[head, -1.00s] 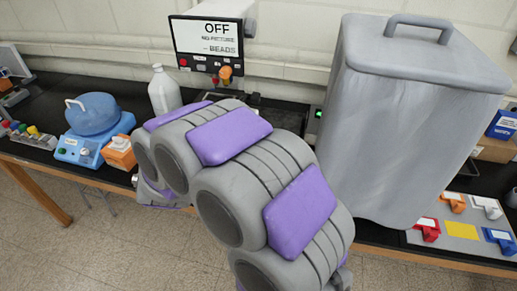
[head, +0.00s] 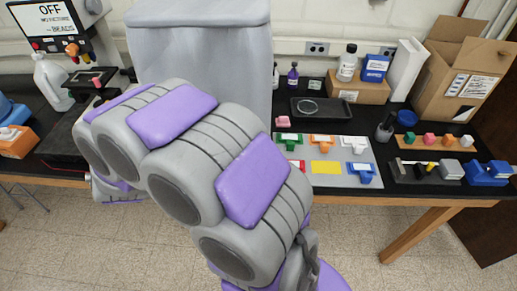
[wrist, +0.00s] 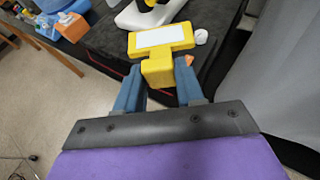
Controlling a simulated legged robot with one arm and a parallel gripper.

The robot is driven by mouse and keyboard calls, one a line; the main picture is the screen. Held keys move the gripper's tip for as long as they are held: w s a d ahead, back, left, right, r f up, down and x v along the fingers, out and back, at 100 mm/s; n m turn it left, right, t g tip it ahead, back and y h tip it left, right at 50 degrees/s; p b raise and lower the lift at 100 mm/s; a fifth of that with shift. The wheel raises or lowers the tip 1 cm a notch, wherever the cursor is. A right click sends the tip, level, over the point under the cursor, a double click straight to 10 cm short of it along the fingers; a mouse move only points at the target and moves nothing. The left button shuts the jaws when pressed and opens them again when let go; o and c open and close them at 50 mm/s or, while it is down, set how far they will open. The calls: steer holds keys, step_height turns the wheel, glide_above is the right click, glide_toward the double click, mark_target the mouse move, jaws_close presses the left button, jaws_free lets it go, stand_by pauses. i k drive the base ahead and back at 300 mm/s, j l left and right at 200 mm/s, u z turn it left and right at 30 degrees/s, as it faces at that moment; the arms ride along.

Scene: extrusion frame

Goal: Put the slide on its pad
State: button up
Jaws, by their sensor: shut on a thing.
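In the wrist view, a yellow slide (wrist: 160,38) with a white label is held out in front of me by its yellow grip block. My gripper (wrist: 158,74) is shut on that block, one blue finger on each side. In the head view, my arm hides the gripper and the slide. The yellow pad (head: 325,167) is a bare flat square on the grey board (head: 345,182) at right of centre. The held slide is well to the left of the pad, apart from it.
Green (head: 289,143), orange (head: 322,141), white, red and blue (head: 361,172) slides sit around the pad. A black tray (head: 320,109) lies behind the board. A large grey covered box (head: 200,50) stands to the left. A tool holder (head: 427,170) is to the right.

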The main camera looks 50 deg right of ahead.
mark_target(327, 166)
steer(key=k+l, duration=0.5)
steer(key=l, duration=0.15)
steer(key=k+l, duration=0.55)
steer(key=l, duration=0.15)
steer(key=k+l, duration=0.15)
steer(key=l, duration=0.2)
steer(key=k+l, duration=0.1)
steer(key=l, duration=0.2)
steer(key=k+l, duration=0.15)
steer(key=l, duration=0.2)
